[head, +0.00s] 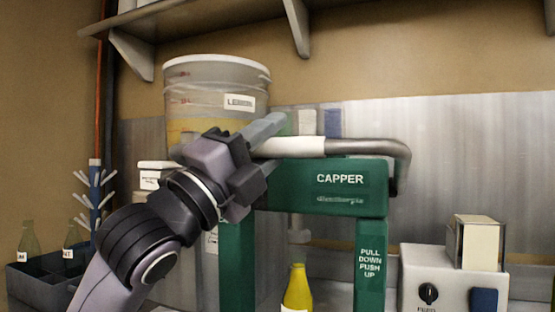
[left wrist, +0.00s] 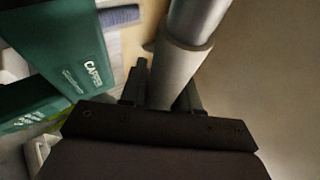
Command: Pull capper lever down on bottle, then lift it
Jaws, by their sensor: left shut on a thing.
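The green capper (head: 300,190) stands in the middle of the head view, marked "CAPPER" and "PULL DOWN PUSH UP". Its lever (head: 345,147) is a bent metal bar with a pale grip, lying about level across the top of the frame. My left gripper (head: 268,138) is shut on the pale grip at the lever's left end. In the left wrist view the grip (left wrist: 178,68) lies between the two dark fingers (left wrist: 160,88). A yellow bottle (head: 298,290) stands upright under the capper, its lower part cut off by the picture edge. My right gripper is not in view.
A large bucket (head: 215,85) labelled "LEMON" stands behind my left gripper. A crate (head: 40,284) with bottles is at the lower left. A pale box with a knob (head: 455,275) stands right of the capper. A shelf (head: 200,14) overhangs above.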

